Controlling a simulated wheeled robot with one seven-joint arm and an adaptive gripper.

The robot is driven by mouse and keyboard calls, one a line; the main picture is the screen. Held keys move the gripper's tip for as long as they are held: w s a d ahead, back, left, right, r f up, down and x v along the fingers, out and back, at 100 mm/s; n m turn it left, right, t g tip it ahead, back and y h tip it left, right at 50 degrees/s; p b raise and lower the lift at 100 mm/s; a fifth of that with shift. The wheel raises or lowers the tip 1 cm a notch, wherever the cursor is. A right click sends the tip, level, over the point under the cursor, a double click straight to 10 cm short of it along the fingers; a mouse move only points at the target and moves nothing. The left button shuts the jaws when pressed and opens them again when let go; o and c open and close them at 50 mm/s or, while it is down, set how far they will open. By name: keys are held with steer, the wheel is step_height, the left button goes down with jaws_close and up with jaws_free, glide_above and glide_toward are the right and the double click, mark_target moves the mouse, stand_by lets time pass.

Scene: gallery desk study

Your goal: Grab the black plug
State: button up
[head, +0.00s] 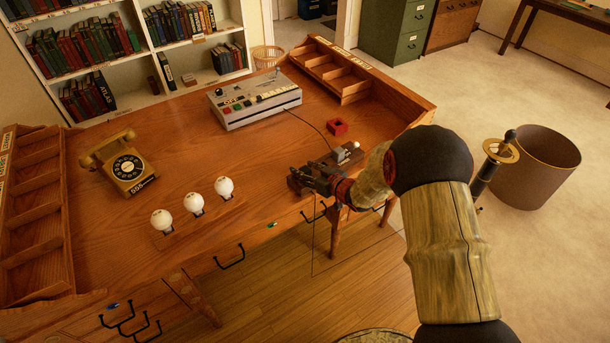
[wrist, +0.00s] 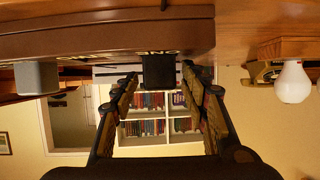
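A small black block that looks like the black plug (wrist: 158,72) is at the top middle of the wrist view. It sits just below a brown surface, between the tips of my gripper's fingers (wrist: 158,80). The fingers are spread, with a narrow gap showing on each side of the block, so I see no grip on it. In the head view my gripper (head: 303,181) is low over the right front part of the desk, and the black plug cannot be made out there.
A grey block (head: 340,155) with a cable is beside my gripper; a grey block (wrist: 36,78) also shows in the wrist view. A red box (head: 337,127), grey machine (head: 255,104), telephone (head: 127,170) and white bulbs (head: 193,202) stand on the desk (head: 200,150).

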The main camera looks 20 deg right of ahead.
steer(key=c, duration=1)
jaws_close()
